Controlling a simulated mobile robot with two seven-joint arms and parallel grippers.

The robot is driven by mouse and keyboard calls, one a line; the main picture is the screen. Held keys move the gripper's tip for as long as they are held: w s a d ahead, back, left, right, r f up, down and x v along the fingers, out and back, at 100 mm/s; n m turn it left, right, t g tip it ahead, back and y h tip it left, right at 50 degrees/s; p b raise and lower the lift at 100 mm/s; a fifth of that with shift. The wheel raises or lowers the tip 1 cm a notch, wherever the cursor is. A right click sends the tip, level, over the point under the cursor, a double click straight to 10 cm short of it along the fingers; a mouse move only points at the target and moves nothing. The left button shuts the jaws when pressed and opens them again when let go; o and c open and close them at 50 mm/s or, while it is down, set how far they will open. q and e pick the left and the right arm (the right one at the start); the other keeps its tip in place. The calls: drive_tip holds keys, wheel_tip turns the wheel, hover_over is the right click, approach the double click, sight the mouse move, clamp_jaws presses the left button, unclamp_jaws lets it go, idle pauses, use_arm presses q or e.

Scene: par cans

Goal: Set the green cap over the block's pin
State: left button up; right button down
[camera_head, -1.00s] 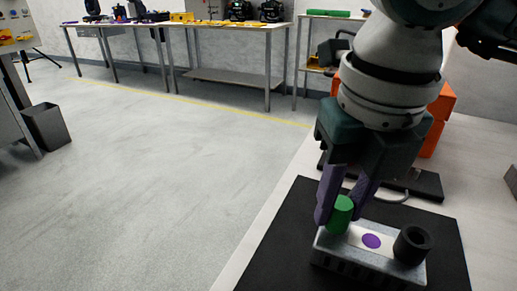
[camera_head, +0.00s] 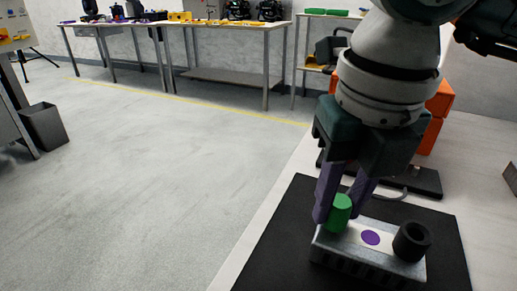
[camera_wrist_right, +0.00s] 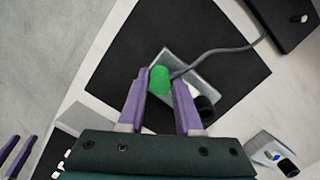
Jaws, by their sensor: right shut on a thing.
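The green cap (camera_head: 340,212) is between the purple fingertips of my right gripper (camera_head: 341,206), which is shut on it. The cap is at the left end of the grey metal block (camera_head: 355,262), close above or on its top; I cannot tell if they touch. The block has a white label with a purple dot (camera_head: 370,237) and a black ring-like cap (camera_head: 411,242) at its right end. No pin shows under the green cap. The right wrist view shows the cap (camera_wrist_right: 160,80) at the fingertips. Purple fingers of my left gripper (camera_wrist_right: 16,153) show at that view's lower left, apart and empty.
The block lies on a black mat (camera_head: 287,225) on a pale table. A dark flat device (camera_head: 425,182) with a cable is behind it, and orange boxes (camera_head: 437,115) stand farther back. A grey part with a blue detail (camera_wrist_right: 272,157) is at the right wrist view's lower right.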

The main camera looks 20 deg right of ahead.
drive_tip(key=shift+f+b, duration=0.3)
drive_tip(key=c, duration=0.5)
unclamp_jaws()
